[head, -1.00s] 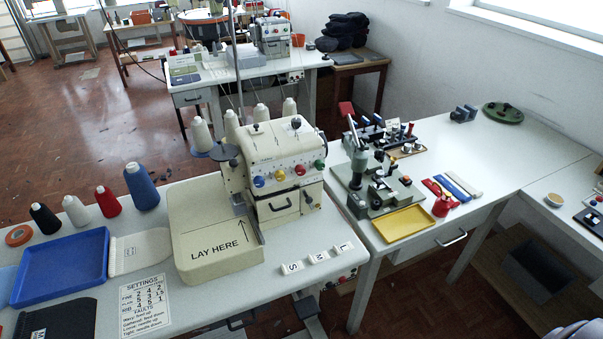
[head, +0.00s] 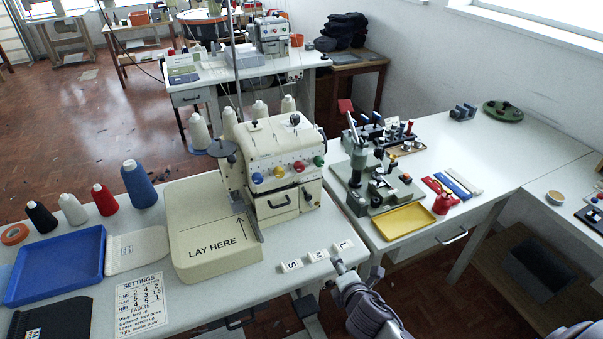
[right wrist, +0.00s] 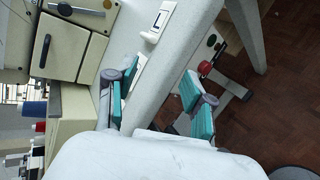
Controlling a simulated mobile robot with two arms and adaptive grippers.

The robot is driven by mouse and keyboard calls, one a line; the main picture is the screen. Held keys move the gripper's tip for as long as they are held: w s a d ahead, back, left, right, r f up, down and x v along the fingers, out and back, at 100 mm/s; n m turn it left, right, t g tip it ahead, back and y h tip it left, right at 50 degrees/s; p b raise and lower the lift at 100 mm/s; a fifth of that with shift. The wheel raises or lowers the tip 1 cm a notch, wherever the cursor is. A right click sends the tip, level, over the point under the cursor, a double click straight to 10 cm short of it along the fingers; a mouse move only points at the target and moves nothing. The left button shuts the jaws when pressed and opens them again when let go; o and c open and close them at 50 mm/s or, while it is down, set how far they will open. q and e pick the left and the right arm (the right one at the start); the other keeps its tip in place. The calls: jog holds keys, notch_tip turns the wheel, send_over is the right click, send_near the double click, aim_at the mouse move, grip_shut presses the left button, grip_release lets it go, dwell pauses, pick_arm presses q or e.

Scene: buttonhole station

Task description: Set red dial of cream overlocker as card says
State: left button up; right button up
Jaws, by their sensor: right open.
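The cream overlocker (head: 285,146) stands on the near white table with a row of blue, yellow, red and green dials on its front. The red dial (head: 299,166) is third from the left; its setting is too small to read. The settings card (head: 142,300) lies at the table's front left, with rows of numbers and fault notes. My right gripper (head: 343,273) is open and empty at the table's right front edge, below and right of the dials. In the right wrist view its teal fingers (right wrist: 158,96) are spread apart, with the overlocker's lower front (right wrist: 70,42) at upper left.
Letter tiles (head: 318,257) lie close to my right gripper. A cream LAY HERE platform (head: 215,262) adjoins the machine. A blue tray (head: 55,268) and thread cones (head: 140,186) stand left. A green press fixture (head: 375,185) and yellow tray (head: 402,222) occupy the right table.

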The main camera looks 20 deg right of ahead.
jog(key=w+r+n+t, duration=0.45)
jog(key=r+n, duration=0.35)
jog(key=r, duration=0.3)
jog(key=n+t+y, duration=0.2)
jog(key=n+y, duration=0.1)
jog(key=n, duration=0.5)
send_near(301, 169)
jog(key=shift+m, duration=0.3)
jog(key=w+p, duration=0.1)
jog(key=w, duration=0.8)
jog(key=shift+w+a+f, duration=0.1)
jog(key=shift+w+a, duration=0.05)
jog(key=shift+w, duration=0.05)
grip_shut()
